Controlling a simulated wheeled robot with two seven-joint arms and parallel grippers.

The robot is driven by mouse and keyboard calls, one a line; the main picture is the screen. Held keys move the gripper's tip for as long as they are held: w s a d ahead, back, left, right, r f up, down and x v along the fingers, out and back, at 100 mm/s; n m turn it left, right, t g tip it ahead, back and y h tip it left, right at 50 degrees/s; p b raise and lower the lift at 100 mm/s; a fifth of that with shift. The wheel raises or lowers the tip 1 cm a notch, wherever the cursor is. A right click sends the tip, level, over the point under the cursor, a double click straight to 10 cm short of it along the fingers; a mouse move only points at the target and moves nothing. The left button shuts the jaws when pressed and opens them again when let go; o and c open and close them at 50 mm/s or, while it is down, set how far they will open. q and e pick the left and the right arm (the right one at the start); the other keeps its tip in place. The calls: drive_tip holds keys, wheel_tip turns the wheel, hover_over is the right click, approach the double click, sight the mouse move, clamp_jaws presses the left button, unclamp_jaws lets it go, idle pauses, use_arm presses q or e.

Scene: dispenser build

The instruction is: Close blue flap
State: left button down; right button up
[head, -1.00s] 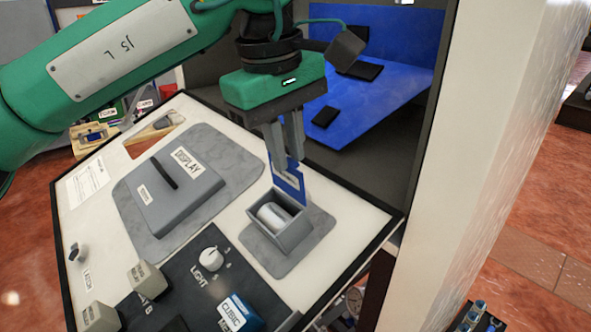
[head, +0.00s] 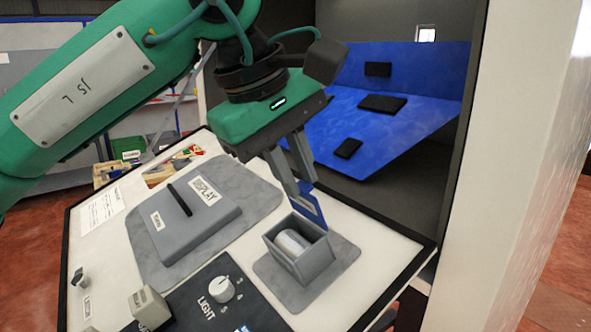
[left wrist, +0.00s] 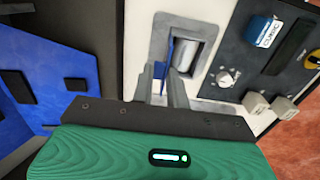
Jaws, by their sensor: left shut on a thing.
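The blue flap (head: 310,205) stands raised and tilted at the back edge of a small grey open box (head: 310,262) on the white panel. A pale rounded cylinder (head: 292,243) lies inside the box. My left gripper (head: 310,190) is shut on the flap's upper part, with its fingers coming down from above. In the left wrist view the flap (left wrist: 169,60) shows as a thin blue edge at the left gripper's fingertips (left wrist: 172,80), beside the cylinder (left wrist: 188,52). The fingers partly hide the flap. My right gripper is not in view.
A grey display cover with a black handle (head: 192,222) lies left of the box. The light knob (head: 222,289) is in front. A blue board with black blocks (head: 390,125) stands in the dark recess behind. A white wall (head: 520,160) rises at the right.

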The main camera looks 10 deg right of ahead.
use_arm(q)
drive_tip(key=c, duration=1.4)
unclamp_jaws()
drive_tip(key=shift+c, duration=0.2)
drive_tip(key=shift+r, duration=0.1)
drive_tip(key=b+v, duration=0.1)
drive_tip(key=v, duration=1.2)
drive_tip(key=shift+a+r, duration=0.25)
drive_tip(key=shift+r, duration=0.05)
